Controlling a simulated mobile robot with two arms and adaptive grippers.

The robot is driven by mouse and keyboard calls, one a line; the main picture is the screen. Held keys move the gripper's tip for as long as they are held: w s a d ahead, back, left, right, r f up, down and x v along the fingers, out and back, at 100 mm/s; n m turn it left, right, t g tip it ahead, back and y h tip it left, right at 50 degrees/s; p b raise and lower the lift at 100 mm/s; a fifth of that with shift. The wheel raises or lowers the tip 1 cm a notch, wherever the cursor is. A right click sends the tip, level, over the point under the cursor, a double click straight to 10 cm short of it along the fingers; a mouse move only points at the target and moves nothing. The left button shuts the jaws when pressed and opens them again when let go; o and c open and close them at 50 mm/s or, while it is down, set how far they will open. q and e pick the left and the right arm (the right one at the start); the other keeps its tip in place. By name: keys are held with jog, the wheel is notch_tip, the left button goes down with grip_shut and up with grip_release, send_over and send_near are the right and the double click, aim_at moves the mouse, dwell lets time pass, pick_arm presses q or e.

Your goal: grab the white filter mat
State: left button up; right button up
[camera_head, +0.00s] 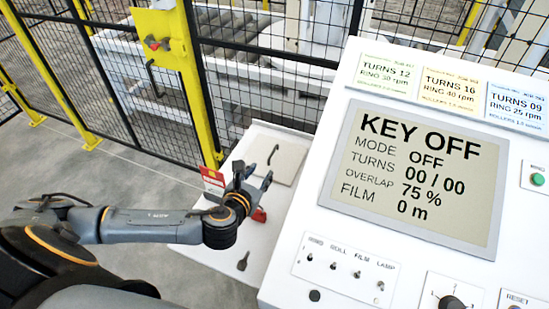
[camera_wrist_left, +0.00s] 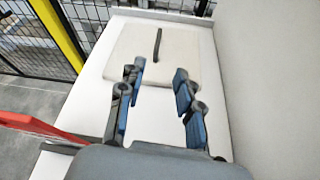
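The white filter mat (camera_head: 262,158) is a flat, off-white square with a dark handle-like strip on top. It lies on the white shelf (camera_head: 228,245) left of the control console. In the left wrist view the mat (camera_wrist_left: 185,65) lies just beyond my fingertips, with its dark strip (camera_wrist_left: 158,45) upright in the picture. My left gripper (camera_head: 254,178) is open and empty; in the left wrist view its fingers (camera_wrist_left: 158,85) are spread at the mat's near edge. Whether they touch it I cannot tell. My right gripper is not in view.
The console (camera_head: 330,215) with its screen (camera_head: 415,175) rises right of the shelf. A red sign (camera_head: 213,181), a red object (camera_head: 259,214) and a dark key-like item (camera_head: 243,261) are near my gripper. A yellow post and black mesh fence (camera_head: 110,90) stand behind.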

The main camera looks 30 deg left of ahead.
pick_arm(q)
send_near(272, 154)
jog(key=x, duration=0.3)
jog(key=shift+w+d+f+p, duration=0.15)
jog(key=shift+w+f+p, duration=0.15)
jog(key=shift+p, duration=0.05)
jog(key=shift+w, duration=0.45)
jog(key=x, duration=0.1)
jog(key=p+x, duration=0.1)
jog(key=x, duration=0.2)
jog(key=shift+a+r, duration=0.1)
jog(key=shift+a, duration=0.2)
jog(key=shift+w, duration=0.25)
jog(key=shift+s, duration=0.1)
grip_shut()
